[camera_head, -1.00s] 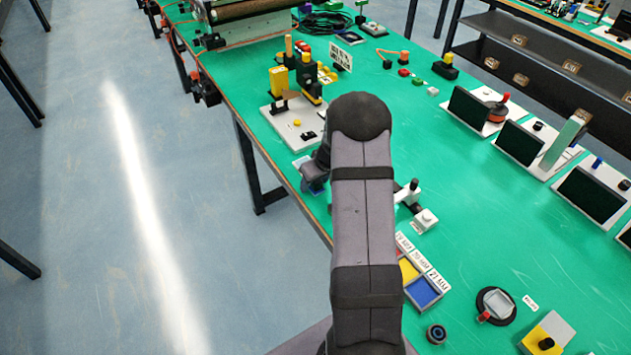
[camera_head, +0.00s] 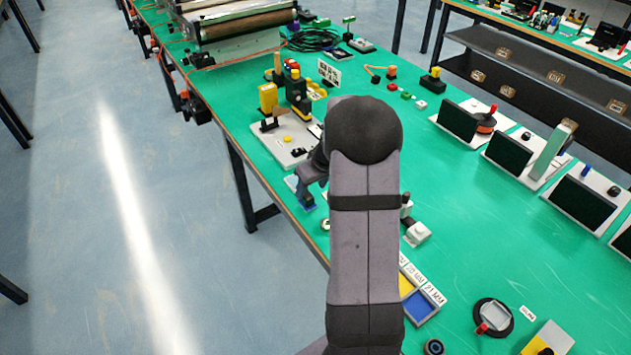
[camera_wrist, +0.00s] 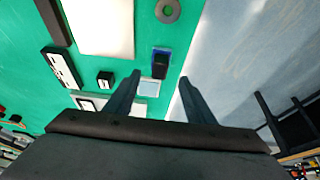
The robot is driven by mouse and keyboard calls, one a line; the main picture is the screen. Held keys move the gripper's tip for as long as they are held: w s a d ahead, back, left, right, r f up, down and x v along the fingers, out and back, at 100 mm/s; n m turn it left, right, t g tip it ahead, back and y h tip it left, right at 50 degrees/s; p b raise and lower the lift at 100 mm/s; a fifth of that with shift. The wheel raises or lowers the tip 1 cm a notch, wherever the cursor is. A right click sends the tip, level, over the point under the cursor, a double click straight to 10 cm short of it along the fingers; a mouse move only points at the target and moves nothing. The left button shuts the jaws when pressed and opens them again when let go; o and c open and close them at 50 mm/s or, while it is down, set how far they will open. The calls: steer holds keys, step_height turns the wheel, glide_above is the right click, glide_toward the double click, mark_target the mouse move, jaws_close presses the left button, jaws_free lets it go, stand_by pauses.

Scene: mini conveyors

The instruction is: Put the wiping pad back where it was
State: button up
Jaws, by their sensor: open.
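A small block with a black top and blue end (camera_wrist: 160,64), which may be the wiping pad, lies on the green table in the wrist view. A pale square in a light frame (camera_wrist: 149,87) is beside it, near the table edge. My gripper (camera_wrist: 159,77) is open, with its two dark fingers apart and nothing seen between their tips. The block shows just beyond the fingertips, roughly between them; I cannot tell the height gap. In the head view my gripper (camera_head: 308,185) is low over the near table edge, partly hidden by my arm. Something blue shows there, not clearly made out.
A white base with yellow and black fixtures (camera_head: 285,146) stands behind my gripper. Labelled yellow and blue trays (camera_head: 420,307) lie right of my arm.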

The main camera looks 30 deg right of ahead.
steer(key=s+a+r+g, duration=0.35)
steer(key=s+a, duration=0.85)
steer(key=a, duration=0.5)
steer(key=s+a, duration=0.2)
steer(key=s, duration=0.4)
steer(key=s+a+f+g, duration=0.1)
steer(key=s+a, duration=0.2)
steer(key=s, duration=0.3)
steer(key=shift+a, duration=0.25)
steer(key=shift+b, duration=0.3)
step_height(320, 180, down, 15)
steer(key=b, duration=1.5)
